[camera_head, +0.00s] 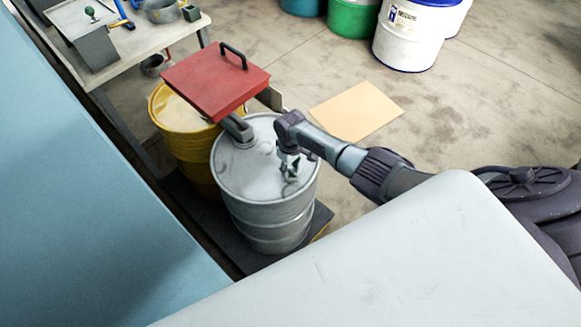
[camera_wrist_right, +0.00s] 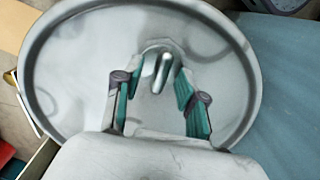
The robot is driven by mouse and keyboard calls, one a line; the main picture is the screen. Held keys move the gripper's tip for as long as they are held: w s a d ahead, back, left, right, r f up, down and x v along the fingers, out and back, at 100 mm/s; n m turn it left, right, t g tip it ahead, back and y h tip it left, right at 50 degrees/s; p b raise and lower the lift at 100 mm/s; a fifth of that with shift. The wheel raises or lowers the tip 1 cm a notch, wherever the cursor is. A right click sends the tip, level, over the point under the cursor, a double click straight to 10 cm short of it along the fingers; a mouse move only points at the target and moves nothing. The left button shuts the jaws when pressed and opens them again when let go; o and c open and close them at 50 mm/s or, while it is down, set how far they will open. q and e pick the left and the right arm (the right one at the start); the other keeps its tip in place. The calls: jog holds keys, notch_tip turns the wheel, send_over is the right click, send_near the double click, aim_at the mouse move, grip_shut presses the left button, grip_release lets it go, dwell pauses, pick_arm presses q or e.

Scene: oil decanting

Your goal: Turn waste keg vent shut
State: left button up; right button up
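The waste keg appears to be the grey metal drum (camera_head: 240,185), upright beside a yellow drum. Its round lid (camera_wrist_right: 75,75) fills much of the right wrist view. A small silver lever (camera_wrist_right: 162,72), which looks like the vent, stands on the lid near the rim. My right gripper (camera_head: 289,174) is over the keg's lid, pointing down. In the right wrist view the gripper (camera_wrist_right: 158,76) is open, its green-padded fingers apart on either side of the lever. I cannot tell whether either finger touches it. My left gripper is not in view.
A red lid with a black handle (camera_head: 215,80) sits over the yellow drum (camera_head: 180,125), close behind the keg. Both drums stand on a dark platform (camera_head: 312,225). A workbench (camera_head: 150,38) is at upper left. More drums (camera_head: 405,45) stand at the back. The floor to the right is mostly clear.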

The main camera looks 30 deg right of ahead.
aim_at(291, 169)
notch_tip(291, 169, up, 12)
dwell(0.7)
dwell(0.4)
